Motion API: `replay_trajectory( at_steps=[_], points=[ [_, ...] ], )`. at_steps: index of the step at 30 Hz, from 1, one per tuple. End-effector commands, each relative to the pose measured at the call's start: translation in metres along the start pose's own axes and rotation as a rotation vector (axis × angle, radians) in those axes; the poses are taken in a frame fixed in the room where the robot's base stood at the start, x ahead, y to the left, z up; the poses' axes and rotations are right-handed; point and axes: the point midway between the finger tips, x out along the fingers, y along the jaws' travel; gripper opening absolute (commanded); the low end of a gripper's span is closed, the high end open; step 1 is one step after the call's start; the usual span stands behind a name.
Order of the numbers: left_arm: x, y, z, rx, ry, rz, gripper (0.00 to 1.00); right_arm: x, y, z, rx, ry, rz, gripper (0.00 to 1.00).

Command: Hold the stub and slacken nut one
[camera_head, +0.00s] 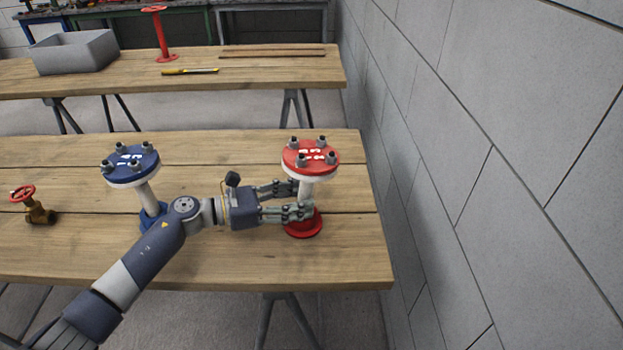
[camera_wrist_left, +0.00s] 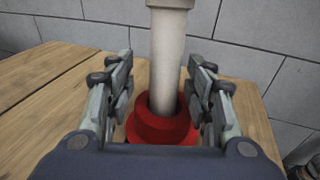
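The red stub stands upright on the near table, with a red top flange (camera_head: 311,154), a pale pipe (camera_head: 307,190) and a red base (camera_head: 303,226). Several dark nuts (camera_head: 321,141) stand on the flange beside white marks too small to read. My left gripper (camera_head: 302,200) reaches in from the left at pipe height, below the flange. In the left wrist view, its fingers (camera_wrist_left: 160,85) are open on both sides of the pipe (camera_wrist_left: 167,65), above the red base (camera_wrist_left: 162,125). A gap shows on the left; the right finger is closer to the pipe. My right gripper is not in view.
A similar blue-topped stub (camera_head: 130,162) stands to the left, behind my left arm. A brass valve with a red handwheel (camera_head: 35,206) lies at far left. A grey block wall (camera_head: 480,180) rises close on the right. The back table holds a grey bin (camera_head: 75,52).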

Motion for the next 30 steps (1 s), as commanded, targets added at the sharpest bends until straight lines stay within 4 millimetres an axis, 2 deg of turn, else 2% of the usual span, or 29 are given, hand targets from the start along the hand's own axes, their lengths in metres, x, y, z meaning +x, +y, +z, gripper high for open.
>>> replay_trajectory(
  at_steps=[6, 10, 24, 30],
  points=[
    [0.000, -0.002, -0.002, -0.002, 0.003, -0.004, 0.49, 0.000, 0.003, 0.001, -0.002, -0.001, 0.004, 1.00],
    [-0.008, -0.001, -0.001, -0.002, 0.001, -0.002, 0.49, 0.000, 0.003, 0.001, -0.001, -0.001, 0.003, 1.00],
    [-0.100, 0.000, -0.001, -0.001, 0.001, -0.001, 0.49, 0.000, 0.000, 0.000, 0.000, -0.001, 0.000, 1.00],
    [-0.118, 0.000, 0.000, -0.001, -0.001, -0.002, 0.49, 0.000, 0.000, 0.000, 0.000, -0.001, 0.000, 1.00]
  ],
)
